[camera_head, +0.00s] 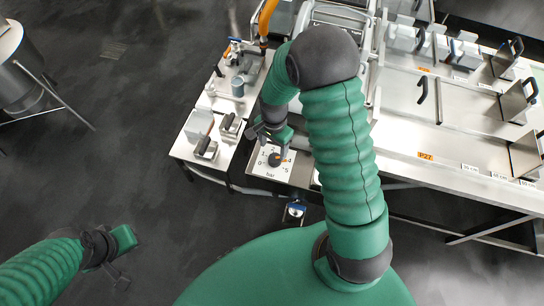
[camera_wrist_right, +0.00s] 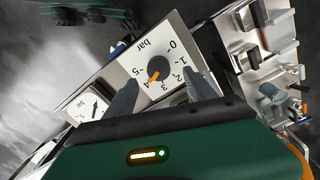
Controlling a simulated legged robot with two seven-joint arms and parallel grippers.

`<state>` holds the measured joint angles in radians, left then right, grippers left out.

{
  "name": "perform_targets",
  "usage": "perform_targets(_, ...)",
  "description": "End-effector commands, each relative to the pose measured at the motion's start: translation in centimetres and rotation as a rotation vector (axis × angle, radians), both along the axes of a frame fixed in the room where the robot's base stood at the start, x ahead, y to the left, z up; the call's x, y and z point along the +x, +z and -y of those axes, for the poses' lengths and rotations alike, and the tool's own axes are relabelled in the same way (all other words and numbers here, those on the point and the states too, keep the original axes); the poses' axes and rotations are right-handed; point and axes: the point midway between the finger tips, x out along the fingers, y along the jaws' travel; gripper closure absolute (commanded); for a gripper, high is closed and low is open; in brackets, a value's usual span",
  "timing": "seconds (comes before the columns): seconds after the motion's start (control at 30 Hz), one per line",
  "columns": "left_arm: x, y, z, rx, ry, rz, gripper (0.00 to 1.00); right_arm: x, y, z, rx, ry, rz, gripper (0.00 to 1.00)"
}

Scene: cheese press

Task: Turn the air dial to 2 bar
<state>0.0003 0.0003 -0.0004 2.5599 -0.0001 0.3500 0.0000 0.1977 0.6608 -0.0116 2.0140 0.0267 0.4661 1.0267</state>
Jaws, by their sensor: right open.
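The air dial (camera_head: 274,160) is a white square plate marked "bar" with numbers 0 to 5 around a dark round knob. In the right wrist view the knob (camera_wrist_right: 160,68) has an orange pointer aimed at about 4. My right gripper (camera_head: 270,143) is over the dial's far edge in the head view. In the right wrist view its two grey fingers are apart, one on each side below the knob, and nothing is between them. I cannot tell whether they touch the plate. My left gripper (camera_head: 118,258) hangs over the floor at lower left, its finger opening unclear.
A second gauge (camera_wrist_right: 93,104) with a black needle is beside the dial. A blue-and-white fitting (camera_head: 295,210) is below it. The steel bench (camera_head: 450,140) with handled parts is on the right. A steel vat (camera_head: 20,70) stands far left. Dark floor between is clear.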

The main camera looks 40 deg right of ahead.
Motion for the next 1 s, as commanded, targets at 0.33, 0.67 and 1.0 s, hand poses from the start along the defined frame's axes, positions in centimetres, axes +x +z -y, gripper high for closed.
perform_targets(0.33, 0.0, -0.6, 0.0, 0.0, -0.001, 0.0, 1.0, -0.1, -6.4, 0.0, 0.0, -0.001, -0.001, 0.36)
perform_targets(0.67, 0.0, -0.6, 0.0, 0.0, -0.001, 0.0, 1.0, 0.1, -6.6, -0.5, -0.007, 0.001, 0.0, 0.4)
perform_targets(1.0, 0.0, -0.6, 0.0, 0.0, -0.001, 0.0, 1.0, 0.2, -6.7, -0.1, -0.004, 0.0, 0.001, 0.84)
